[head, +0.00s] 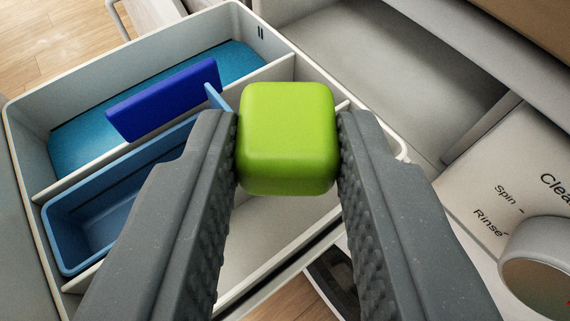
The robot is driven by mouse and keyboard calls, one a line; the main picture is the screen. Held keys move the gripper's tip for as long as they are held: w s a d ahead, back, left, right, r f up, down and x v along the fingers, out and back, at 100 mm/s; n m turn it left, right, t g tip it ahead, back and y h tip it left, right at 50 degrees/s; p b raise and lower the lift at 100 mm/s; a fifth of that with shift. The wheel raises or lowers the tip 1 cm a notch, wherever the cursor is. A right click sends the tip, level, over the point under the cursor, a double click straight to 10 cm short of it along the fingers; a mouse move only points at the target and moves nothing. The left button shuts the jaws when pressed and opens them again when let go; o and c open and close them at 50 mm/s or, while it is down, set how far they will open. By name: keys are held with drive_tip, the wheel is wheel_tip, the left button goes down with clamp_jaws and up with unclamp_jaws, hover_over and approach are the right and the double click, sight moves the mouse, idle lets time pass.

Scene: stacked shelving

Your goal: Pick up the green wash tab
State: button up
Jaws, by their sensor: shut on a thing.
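The green wash tab (287,138) is a rounded bright green block in the middle of the head view. My gripper (288,150) is shut on it, with one dark grey textured finger against its left side and the other against its right side. The tab appears held above an open light grey drawer (130,61) with compartments. The part of the drawer straight behind the tab and fingers is hidden.
The drawer holds a blue bin (75,235) and a dark blue flat piece (165,98) in its left compartments. A panel with printed wash labels (525,165) and a round knob (540,265) stands at the right. Wooden floor (45,40) shows at the upper left.

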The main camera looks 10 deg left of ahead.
drive_tip(key=s+d+r+b, duration=0.1)
drive_tip(key=s+d+b, duration=0.7)
drive_tip(key=s+b, duration=0.3)
drive_tip(key=shift+s+d, duration=0.2)
drive_tip(key=shift+s, duration=1)
drive_tip(key=shift+r, duration=0.15)
